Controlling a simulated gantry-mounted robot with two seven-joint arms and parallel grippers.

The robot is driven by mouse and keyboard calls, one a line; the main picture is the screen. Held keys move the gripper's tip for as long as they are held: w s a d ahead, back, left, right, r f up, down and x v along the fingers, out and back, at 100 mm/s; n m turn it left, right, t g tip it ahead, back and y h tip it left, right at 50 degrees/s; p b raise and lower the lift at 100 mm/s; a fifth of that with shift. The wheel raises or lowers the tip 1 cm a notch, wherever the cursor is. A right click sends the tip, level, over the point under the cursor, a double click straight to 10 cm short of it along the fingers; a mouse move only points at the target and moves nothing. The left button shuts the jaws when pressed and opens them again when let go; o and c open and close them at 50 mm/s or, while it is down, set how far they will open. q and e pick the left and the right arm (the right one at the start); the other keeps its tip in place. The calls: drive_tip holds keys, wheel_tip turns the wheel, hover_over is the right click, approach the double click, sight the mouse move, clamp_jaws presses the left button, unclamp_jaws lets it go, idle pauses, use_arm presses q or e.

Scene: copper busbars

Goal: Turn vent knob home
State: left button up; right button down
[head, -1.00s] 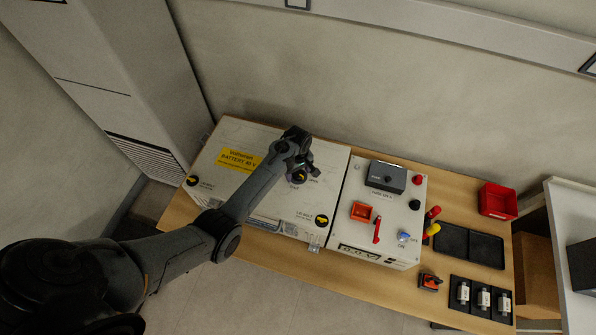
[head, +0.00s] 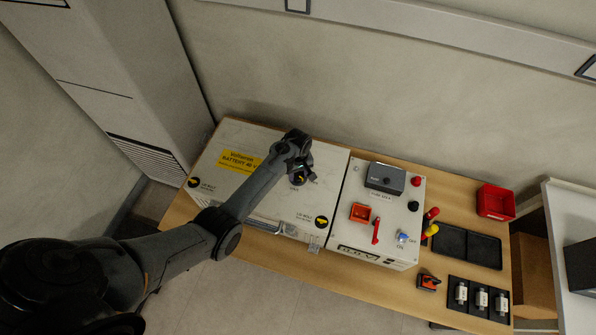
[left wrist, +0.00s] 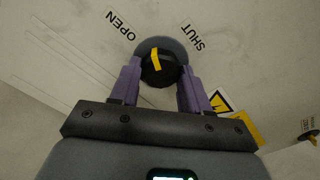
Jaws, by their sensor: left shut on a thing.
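The vent knob (left wrist: 158,70) is black with a yellow pointer stripe on a grey round base, in the left wrist view. Its stripe points up in that view, between the printed words OPEN (left wrist: 120,22) and SHUT (left wrist: 193,37). My left gripper (left wrist: 159,78) is shut on the knob, one purple finger on each side. In the head view my left gripper (head: 300,176) is over the lid of the white battery box (head: 265,150), largely covering the knob. My right gripper is in neither view.
Two black knobs with yellow marks, one at the left corner (head: 194,182) and one at the front right (head: 321,222), sit on the lid. A white switch box (head: 391,225) with a red handle stands to the right. Trays (head: 468,245) and a red bin (head: 496,202) lie beyond.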

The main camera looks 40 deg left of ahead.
use_arm(q)
drive_tip(key=m+p, duration=0.1)
drive_tip(key=m, duration=0.1)
drive_tip(key=shift+r+m+p, duration=0.15)
drive_tip(key=shift+m+p, duration=0.2)
drive_tip(key=shift+m, duration=0.05)
drive_tip(key=m+p, duration=0.1)
drive_tip(key=m, duration=0.2)
drive_tip(key=shift+m+p, duration=0.3)
drive_tip(key=m+p, duration=0.1)
drive_tip(key=m, duration=0.3)
drive_tip(key=shift+d+m, duration=0.1)
drive_tip(key=shift+m, duration=1.1)
drive_tip(key=o, duration=1.1)
drive_tip(key=shift+c, duration=0.2)
drive_tip(key=shift+f, duration=0.2)
